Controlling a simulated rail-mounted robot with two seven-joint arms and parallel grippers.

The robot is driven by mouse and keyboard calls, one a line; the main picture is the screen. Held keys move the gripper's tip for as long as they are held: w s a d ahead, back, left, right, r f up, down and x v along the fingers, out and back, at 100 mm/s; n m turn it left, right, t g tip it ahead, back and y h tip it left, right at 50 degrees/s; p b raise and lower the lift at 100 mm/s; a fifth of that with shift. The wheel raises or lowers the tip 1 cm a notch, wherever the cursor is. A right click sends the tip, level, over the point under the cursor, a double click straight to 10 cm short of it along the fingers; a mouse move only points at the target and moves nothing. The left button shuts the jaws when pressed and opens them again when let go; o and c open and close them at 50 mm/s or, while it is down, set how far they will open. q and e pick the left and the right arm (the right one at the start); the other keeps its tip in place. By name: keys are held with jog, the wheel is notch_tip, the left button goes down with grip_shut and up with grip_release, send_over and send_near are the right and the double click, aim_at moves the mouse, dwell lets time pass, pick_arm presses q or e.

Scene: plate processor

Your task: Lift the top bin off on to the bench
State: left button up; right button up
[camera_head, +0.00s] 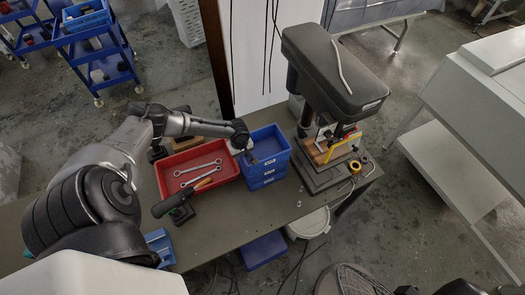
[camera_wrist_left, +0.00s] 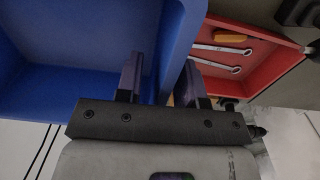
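A stack of blue bins (camera_head: 268,174) stands on the bench (camera_head: 225,228), right of the red tray. The top bin (camera_head: 270,141) is open-topped and looks empty where I see inside it. My left gripper (camera_head: 249,154) is at the top bin's left rim. In the left wrist view, its two fingers (camera_wrist_left: 162,86) straddle the blue bin wall (camera_wrist_left: 178,45), one inside the bin and one outside. The fingers stand apart, with a gap showing beside the wall. My right gripper is not in view.
A red tray (camera_head: 164,181) with wrenches (camera_head: 198,168) sits left of the stack. A drill press (camera_head: 330,75) stands close on the right. A drill-like tool (camera_head: 178,206) and small blue bin (camera_head: 160,243) are at the front left. The bench front-middle is clear.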

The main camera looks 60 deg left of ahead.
pick_arm(q)
grip_shut()
jog(key=shift+r, duration=0.1)
dwell(0.5)
